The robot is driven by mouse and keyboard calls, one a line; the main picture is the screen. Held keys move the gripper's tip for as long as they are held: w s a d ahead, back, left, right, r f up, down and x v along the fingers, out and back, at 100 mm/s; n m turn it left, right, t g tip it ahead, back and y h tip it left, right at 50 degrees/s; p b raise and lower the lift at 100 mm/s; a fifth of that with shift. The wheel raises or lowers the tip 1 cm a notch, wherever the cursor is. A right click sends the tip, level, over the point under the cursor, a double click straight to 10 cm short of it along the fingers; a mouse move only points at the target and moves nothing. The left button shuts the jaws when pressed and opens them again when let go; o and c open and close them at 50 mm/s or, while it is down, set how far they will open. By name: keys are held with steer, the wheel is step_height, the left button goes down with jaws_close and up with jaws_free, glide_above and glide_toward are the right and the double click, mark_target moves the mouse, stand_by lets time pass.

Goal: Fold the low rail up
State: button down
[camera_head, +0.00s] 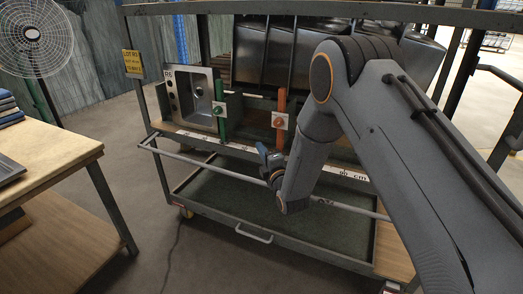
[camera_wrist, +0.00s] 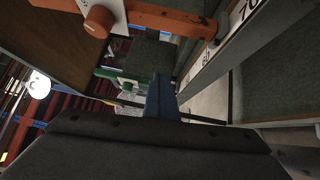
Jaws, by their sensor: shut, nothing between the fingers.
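The low rail (camera_head: 205,163) is a thin grey bar running across the front of the rack, below the scale strip and above the lower tray. Its left end bends back to the rack's left post. My gripper (camera_head: 267,157) is in front of the rack, just above the rail's middle in the picture, and my wrist hides part of the rail. The blue fingertips are together and empty; they also show in the wrist view (camera_wrist: 162,98). Whether they touch the rail cannot be told. I cannot make out the rail clearly in the wrist view.
A green post (camera_head: 221,110) and an orange post (camera_head: 281,118) with knobs stand behind the scale strip (camera_head: 240,147). A steel sink (camera_head: 196,98) and dark bins (camera_head: 300,50) sit on the rack. A wooden table (camera_head: 50,155) stands left.

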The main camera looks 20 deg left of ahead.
steer(key=c, duration=2.4)
jaws_free()
steer(key=shift+c, duration=0.2)
steer(key=o, duration=0.7)
steer(key=shift+s+d, duration=0.1)
steer(key=v, duration=0.7)
steer(key=shift+s+d, duration=0.15)
steer(key=shift+s, duration=0.05)
